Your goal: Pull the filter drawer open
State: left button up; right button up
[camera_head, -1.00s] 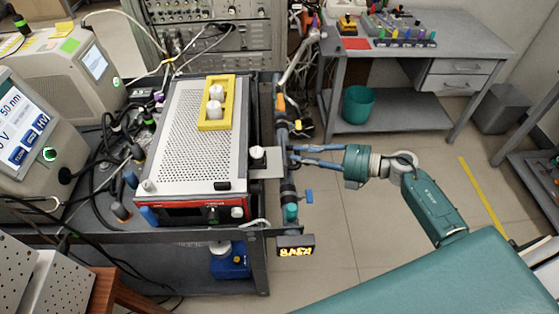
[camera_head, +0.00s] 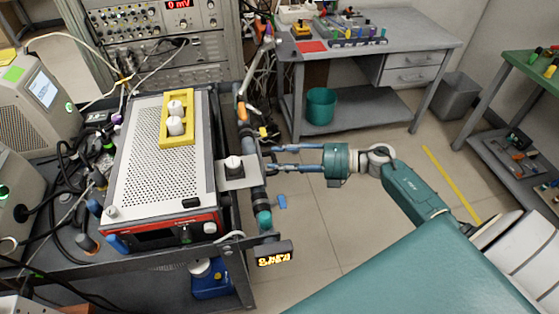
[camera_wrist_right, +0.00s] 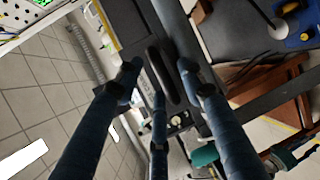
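In the right wrist view a dark elongated handle (camera_wrist_right: 161,76) stands out from a dark front panel, which I take to be the filter drawer. My right gripper (camera_wrist_right: 157,77) has its blue fingers spread on both sides of the handle, with visible gaps. In the head view the right gripper (camera_head: 268,159) comes from the right, fingers apart, at the right side of the perforated-top device (camera_head: 150,175). The drawer front is not clear there. My left gripper is out of view.
The device stands on a dark cart (camera_head: 110,262) with cables on its left. A lit orange display (camera_head: 274,254) and a vertical rail (camera_head: 255,180) are at the cart's right edge. Open floor (camera_head: 330,215) lies to the right. A grey bench (camera_head: 430,45) stands behind.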

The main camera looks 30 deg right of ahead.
jog(key=v, duration=1.1)
jog(key=shift+s+d, duration=0.2)
jog(key=shift+d, duration=0.1)
jog(key=shift+r, duration=0.1)
